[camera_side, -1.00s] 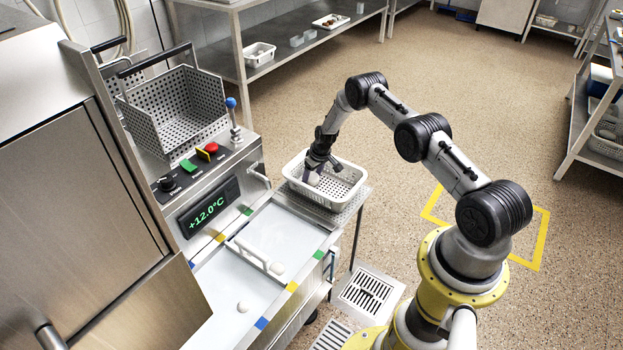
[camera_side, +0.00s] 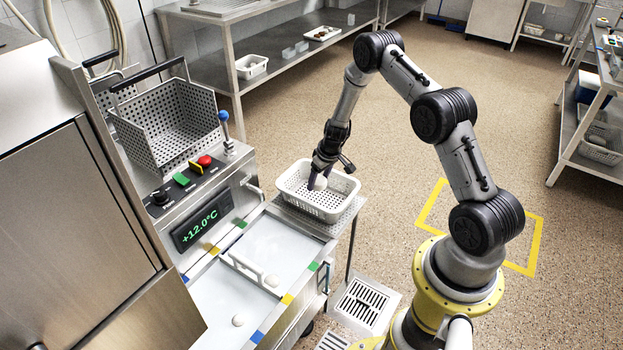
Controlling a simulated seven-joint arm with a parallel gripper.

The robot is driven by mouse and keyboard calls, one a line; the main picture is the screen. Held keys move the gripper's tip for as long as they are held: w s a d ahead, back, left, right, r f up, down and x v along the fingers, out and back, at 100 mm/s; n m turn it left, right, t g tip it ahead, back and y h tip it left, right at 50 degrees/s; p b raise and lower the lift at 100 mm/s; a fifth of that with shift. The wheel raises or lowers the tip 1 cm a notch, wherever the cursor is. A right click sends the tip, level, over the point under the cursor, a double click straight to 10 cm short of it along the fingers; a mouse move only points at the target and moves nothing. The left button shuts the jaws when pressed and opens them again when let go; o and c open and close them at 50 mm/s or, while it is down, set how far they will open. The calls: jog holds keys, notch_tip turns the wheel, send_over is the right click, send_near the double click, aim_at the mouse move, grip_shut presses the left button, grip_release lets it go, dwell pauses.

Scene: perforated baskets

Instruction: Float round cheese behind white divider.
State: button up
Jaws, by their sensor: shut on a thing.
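My gripper (camera_side: 318,182) is over the white perforated basket (camera_side: 345,197). It is shut on a round white cheese (camera_side: 321,183), which hangs at the level of the basket's rim; I cannot tell if it still touches the basket. The white divider (camera_side: 246,269) is a low strip across the pale water bath (camera_side: 270,245), to the lower left of the basket. Another white cheese (camera_side: 238,320) is nearer the camera in the bath.
A perforated metal basket (camera_side: 170,125) stands behind the control panel, by a blue-knobbed lever (camera_side: 224,117). The panel has a red button (camera_side: 205,160) and a +12.0°C display (camera_side: 202,222). Blue, yellow and green marks line the bath's edges.

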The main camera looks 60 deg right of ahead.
jog(key=shift+s+a+r, duration=1.1)
jog(key=shift+s+r, duration=1.25)
jog(key=shift+r, duration=1.4)
jog(key=w+a+n+y, duration=0.1)
jog(key=w+a+n, duration=0.2)
jog(key=w+a, duration=0.35)
jog(key=w+a+n+y, duration=0.15)
jog(key=w+a, duration=0.25)
jog(key=a, duration=0.5)
jog(key=w+a+n+g, duration=0.1)
jog(key=a+n, duration=0.3)
jog(key=a, duration=0.8)
jog(key=w+a+n, duration=0.2)
jog(key=a+n, duration=0.2)
jog(key=a, duration=0.8)
notch_tip(320, 180, down, 22)
jog(key=shift+s, duration=0.25)
jog(key=shift+f+m+y, duration=0.25)
jog(key=shift+f, duration=0.65)
